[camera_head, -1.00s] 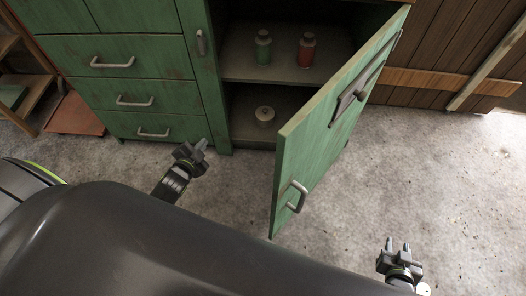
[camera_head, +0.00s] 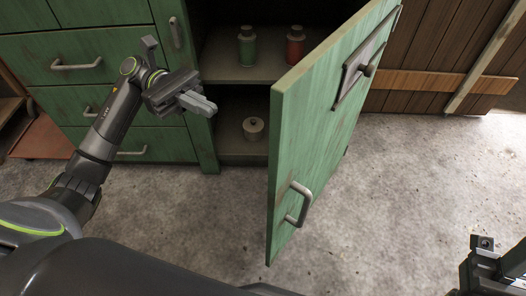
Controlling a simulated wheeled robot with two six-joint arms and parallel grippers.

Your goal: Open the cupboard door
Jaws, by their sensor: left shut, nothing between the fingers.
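The green cupboard door (camera_head: 300,148) stands swung out from the green cupboard (camera_head: 200,130), and the inside of the cupboard shows. A metal handle (camera_head: 298,204) is on the door's outer face near its free edge. My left gripper (camera_head: 205,105) is shut and empty, in front of the cupboard opening and to the left of the door, apart from the door in the picture. My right gripper (camera_head: 490,250) is at the lower right edge, away from the door; its fingers are partly cut off and I cannot tell whether they are open.
Inside are a green bottle (camera_head: 247,48) and a red bottle (camera_head: 295,48) on the shelf, and a small round pot (camera_head: 253,128) below. Drawers with handles (camera_head: 78,65) are at the left. The concrete floor (camera_head: 400,180) right of the door is clear.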

